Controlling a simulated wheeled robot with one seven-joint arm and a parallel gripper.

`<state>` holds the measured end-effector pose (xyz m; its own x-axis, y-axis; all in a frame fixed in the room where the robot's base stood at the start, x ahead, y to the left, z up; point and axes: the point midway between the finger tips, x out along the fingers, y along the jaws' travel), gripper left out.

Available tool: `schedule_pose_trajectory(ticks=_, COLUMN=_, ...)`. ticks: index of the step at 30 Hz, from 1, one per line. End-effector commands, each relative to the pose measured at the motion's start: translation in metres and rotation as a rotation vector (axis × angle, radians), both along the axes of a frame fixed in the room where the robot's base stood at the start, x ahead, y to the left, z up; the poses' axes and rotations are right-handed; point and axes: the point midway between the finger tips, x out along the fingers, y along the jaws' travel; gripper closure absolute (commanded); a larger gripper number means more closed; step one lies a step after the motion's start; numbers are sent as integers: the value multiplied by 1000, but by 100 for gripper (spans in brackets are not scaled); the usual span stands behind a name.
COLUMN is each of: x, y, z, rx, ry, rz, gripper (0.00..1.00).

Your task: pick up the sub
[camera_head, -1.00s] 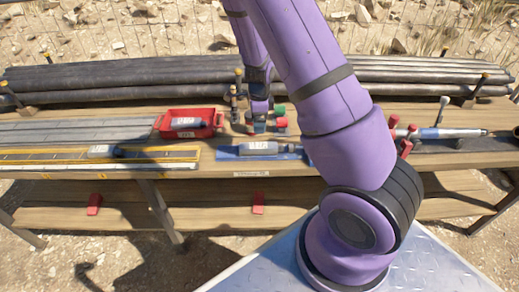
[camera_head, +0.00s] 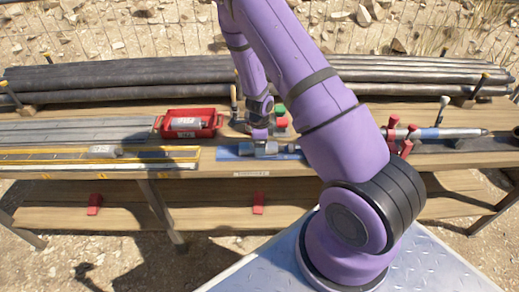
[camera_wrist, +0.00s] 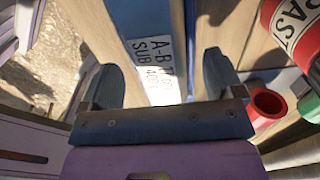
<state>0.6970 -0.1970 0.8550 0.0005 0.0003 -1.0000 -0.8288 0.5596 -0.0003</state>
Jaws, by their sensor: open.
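In the wrist view, the sub's white label with "SUB" (camera_wrist: 153,62) shows between the two fingers of my open gripper (camera_wrist: 165,80). One finger is on each side. I cannot tell whether the fingers touch it.
A red tray (camera_head: 160,125) holds a similar grey cylinder; another lies by the yellow-edged rack (camera_head: 40,165). Red and green pieces stand close right of my gripper, with a red container (camera_wrist: 292,30) in the wrist view. Long dark pipes (camera_head: 120,75) line the back.

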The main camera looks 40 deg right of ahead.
Motion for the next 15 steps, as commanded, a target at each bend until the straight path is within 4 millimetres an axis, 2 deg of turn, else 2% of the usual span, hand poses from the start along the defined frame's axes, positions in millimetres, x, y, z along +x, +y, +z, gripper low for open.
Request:
schedule_pose_trajectory(ticks=3, x=0, y=0, z=-9, rx=0, ry=0, rz=0, gripper=13)
schedule_pose_trajectory(ticks=10, x=0, y=0, z=-10, rx=-1, ry=-1, rz=0, gripper=13)
schedule_pose_trajectory(ticks=11, x=0, y=0, z=-10, rx=-1, ry=-1, rz=0, gripper=16)
schedule_pose_trajectory(ticks=15, x=0, y=0, z=-10, rx=-1, ry=-1, rz=0, gripper=48)
